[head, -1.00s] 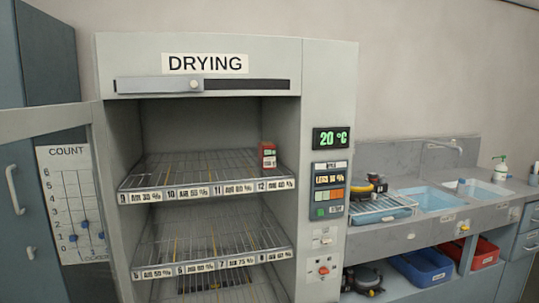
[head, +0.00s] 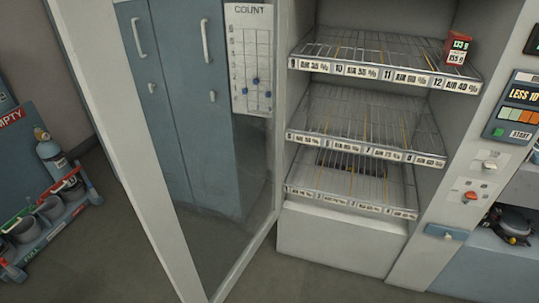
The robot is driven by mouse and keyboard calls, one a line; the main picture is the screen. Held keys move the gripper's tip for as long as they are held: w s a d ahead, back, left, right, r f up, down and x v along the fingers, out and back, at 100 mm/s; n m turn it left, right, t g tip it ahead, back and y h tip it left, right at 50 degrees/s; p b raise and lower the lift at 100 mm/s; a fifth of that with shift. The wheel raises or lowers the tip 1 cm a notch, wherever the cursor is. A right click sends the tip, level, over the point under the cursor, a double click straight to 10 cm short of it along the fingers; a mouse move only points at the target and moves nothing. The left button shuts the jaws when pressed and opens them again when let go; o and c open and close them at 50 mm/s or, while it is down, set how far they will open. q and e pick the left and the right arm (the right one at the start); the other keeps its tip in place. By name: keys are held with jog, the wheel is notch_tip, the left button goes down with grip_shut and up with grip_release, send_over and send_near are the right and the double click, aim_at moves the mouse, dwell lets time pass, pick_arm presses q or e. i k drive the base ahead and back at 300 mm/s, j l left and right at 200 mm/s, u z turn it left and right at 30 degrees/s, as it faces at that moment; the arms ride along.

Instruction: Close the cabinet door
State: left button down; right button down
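The drying cabinet door (head: 134,165) stands open on the left side of the cabinet. It has a pale grey frame and a clear pane, through which blue lockers show. The drying cabinet (head: 340,243) is open at the front, with several wire shelves (head: 355,110) inside. Neither of my grippers shows in the head view.
Blue lockers (head: 167,90) and a count chart (head: 249,60) are behind the door. A rack (head: 45,230) with a blue-grey cylinder (head: 52,155) stands at far left. A control panel (head: 515,105) is on the cabinet's right. Bare floor (head: 300,285) lies in front.

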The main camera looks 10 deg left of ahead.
aim_at(90, 33)
jog(key=i+j+z, duration=0.15)
jog(key=j+z, duration=0.8)
jog(key=j, duration=0.2)
jog(key=j+z, duration=0.1)
jog(key=j, duration=0.85)
jog(key=k+j+z, duration=0.1)
jog(key=j, duration=0.8)
